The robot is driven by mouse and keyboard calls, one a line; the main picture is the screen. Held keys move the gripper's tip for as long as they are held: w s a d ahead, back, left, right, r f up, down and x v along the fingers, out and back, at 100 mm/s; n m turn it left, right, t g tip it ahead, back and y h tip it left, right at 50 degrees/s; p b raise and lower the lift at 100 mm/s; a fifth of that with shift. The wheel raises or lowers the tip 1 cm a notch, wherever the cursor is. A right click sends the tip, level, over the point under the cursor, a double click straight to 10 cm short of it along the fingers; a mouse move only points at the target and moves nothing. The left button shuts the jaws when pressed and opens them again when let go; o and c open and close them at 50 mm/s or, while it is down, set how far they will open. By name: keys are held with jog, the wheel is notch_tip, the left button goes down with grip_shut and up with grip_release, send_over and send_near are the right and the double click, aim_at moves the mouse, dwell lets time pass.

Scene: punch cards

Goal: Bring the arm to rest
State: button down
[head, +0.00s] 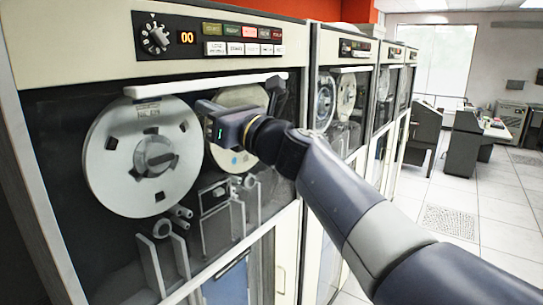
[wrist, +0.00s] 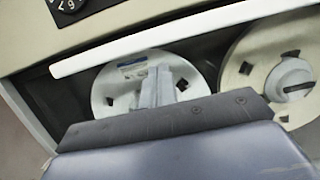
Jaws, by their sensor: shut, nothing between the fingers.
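My gripper (head: 204,108) is shut and empty in the head view. It points left, in front of the tape drive's reels and just below the white bar (head: 205,85). My arm (head: 345,195) reaches in from the lower right. In the wrist view, my gripper's fingers (wrist: 160,84) stand in front of a pale reel (wrist: 108,88) and hide part of it. I cannot tell from these views whether the fingertips touch anything.
A large tape reel (head: 143,157) is at the left; a second reel (head: 232,158) is partly behind my gripper. Above are a knob (head: 154,36), orange display (head: 187,38) and buttons (head: 243,40). More cabinets (head: 345,140) line the row. Floor (head: 475,215) at right is largely open before desks (head: 475,135).

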jog(key=shift+r+p, duration=0.6)
jog(key=shift+r, duration=0.5)
jog(key=shift+s, duration=0.1)
